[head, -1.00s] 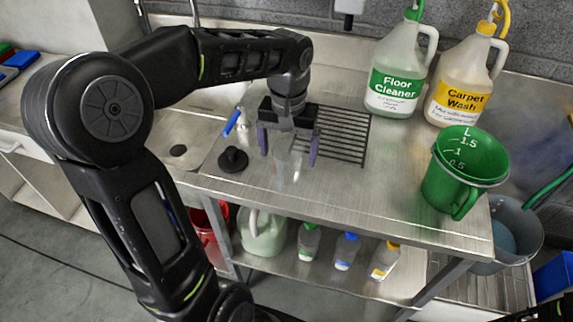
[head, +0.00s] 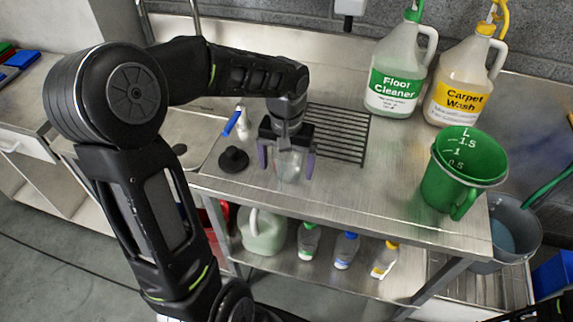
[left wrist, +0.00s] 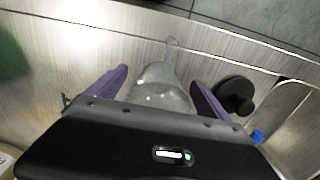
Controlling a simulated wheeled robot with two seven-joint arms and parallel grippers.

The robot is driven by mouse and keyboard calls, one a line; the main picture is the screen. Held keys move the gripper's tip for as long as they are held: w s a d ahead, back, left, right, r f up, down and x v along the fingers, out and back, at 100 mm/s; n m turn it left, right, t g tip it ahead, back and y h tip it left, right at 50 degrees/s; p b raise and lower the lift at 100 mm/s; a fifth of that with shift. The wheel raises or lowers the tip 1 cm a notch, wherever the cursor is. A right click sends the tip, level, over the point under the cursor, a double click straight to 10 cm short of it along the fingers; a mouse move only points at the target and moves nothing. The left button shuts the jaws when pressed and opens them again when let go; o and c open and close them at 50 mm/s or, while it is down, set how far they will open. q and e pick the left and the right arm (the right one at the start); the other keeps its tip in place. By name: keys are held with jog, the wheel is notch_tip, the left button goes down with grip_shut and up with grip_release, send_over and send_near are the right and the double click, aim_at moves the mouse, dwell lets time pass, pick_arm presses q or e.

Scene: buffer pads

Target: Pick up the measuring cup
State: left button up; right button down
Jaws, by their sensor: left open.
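A clear, see-through cup (head: 291,163) stands on the steel worktop and looks like the measuring cup. In the left wrist view the clear cup (left wrist: 160,92) has a narrow handle pointing away from the gripper. My left gripper (head: 286,171) is open and points down over it, with one purple finger on each side. In the left wrist view the fingers (left wrist: 161,82) flank the cup with gaps visible; contact cannot be made out.
A black round stopper (head: 233,159) and a small blue-topped bottle (head: 243,124) are left of the cup. A drain grate (head: 340,135) lies behind it. A green jug (head: 450,185) with litre marks and two large cleaner jugs (head: 394,85) stand right. The worktop's front middle is clear.

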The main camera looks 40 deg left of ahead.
pick_arm(q)
jog(key=c, duration=1.4)
notch_tip(320, 180, up, 10)
dwell(0.9)
